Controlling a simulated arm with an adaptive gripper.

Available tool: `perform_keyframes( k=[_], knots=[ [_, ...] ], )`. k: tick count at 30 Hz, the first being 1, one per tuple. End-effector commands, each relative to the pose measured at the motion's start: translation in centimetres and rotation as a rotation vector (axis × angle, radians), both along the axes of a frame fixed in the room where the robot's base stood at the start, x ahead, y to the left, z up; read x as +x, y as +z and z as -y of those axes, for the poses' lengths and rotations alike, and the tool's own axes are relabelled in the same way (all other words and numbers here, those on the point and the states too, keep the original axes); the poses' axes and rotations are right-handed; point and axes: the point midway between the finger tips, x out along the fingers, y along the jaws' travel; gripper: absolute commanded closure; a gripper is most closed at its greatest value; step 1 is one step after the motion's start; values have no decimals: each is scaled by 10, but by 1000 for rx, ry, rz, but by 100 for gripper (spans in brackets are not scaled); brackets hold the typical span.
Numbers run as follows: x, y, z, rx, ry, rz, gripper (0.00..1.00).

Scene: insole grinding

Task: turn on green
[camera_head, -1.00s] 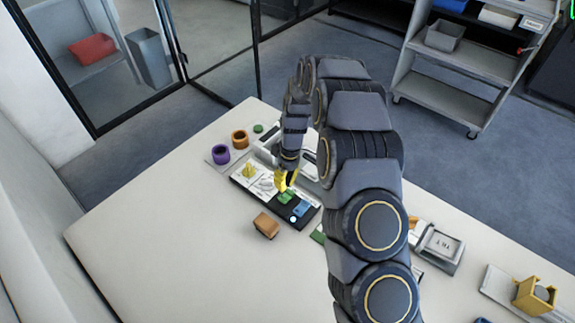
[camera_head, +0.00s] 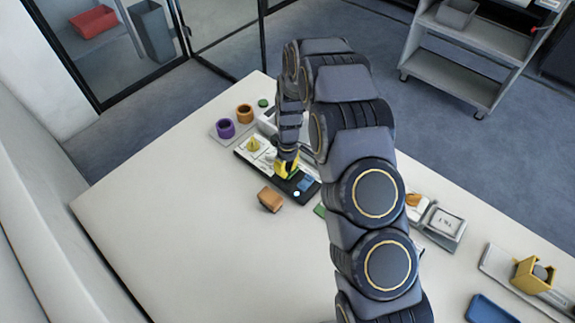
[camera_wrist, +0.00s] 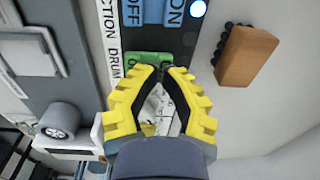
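The black switch panel (camera_head: 252,167) lies on the table. Whether the tips touch the green switch cannot be told. A blue switch (camera_wrist: 150,10) lies beyond it, with a lit white lamp (camera_wrist: 198,8) at its side. In the head view my gripper (camera_head: 287,170) hides most of the green switch.
A brown block (camera_head: 270,199) lies close beside the panel. A scale-like device (camera_head: 443,224) and a yellow holder (camera_head: 533,273) are at right. The table's left part is clear.

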Motion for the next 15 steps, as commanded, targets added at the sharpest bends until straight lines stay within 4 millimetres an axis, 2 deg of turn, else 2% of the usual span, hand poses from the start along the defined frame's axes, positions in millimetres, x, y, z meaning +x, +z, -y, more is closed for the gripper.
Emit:
perform_keyframes(
  k=[2, 15],
  knots=[
    [-4, -6, -3, -5, 2, 2, 100],
    [-6, -9, -4, -3, 1, -3, 100]
  ],
)
